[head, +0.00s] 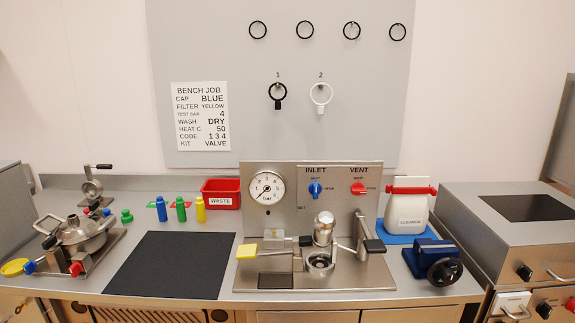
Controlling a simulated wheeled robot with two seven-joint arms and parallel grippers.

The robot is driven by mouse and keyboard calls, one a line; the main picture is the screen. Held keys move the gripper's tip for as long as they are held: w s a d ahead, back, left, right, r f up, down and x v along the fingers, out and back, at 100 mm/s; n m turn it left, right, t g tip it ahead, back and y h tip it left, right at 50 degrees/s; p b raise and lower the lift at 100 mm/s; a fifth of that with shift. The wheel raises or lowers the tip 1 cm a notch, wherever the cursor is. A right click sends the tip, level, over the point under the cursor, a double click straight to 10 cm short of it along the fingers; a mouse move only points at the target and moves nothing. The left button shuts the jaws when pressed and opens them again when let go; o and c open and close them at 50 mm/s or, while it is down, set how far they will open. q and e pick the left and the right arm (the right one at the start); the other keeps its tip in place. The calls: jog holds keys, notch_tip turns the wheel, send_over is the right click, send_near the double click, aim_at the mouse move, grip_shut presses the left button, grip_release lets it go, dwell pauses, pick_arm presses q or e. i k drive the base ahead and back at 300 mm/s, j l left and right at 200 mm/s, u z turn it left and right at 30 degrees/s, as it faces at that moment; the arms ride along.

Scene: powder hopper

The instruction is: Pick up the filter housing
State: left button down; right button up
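No part carries a filter housing label, so I cannot be sure which it is. One candidate is a small upright steel cylinder with a rounded top (323,224). It stands on the steel test rig (285,205), just behind a round steel socket (320,262). Another steel vessel, round and lidded (82,233), sits at the left in a stand with red and blue knobs. Neither of my grippers is in view, and nothing is seen being held.
A dark mat (170,265) lies bare on the bench. Blue, green and yellow bottles (181,209) stand behind it, near a red waste bin (221,192). Right of the rig are a cleaner container (408,210) and a blue clamp device (432,259). A pressure gauge (267,188) faces forward.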

aim_at(321, 240)
jog(key=i+j, duration=0.15)
jog(key=j, duration=0.25)
jog(key=i+j, duration=0.1)
jog(key=j, duration=0.35)
jog(key=i+j+z, duration=0.1)
jog(key=j, duration=0.3)
jog(key=i+j, duration=0.15)
jog(key=j, duration=0.3)
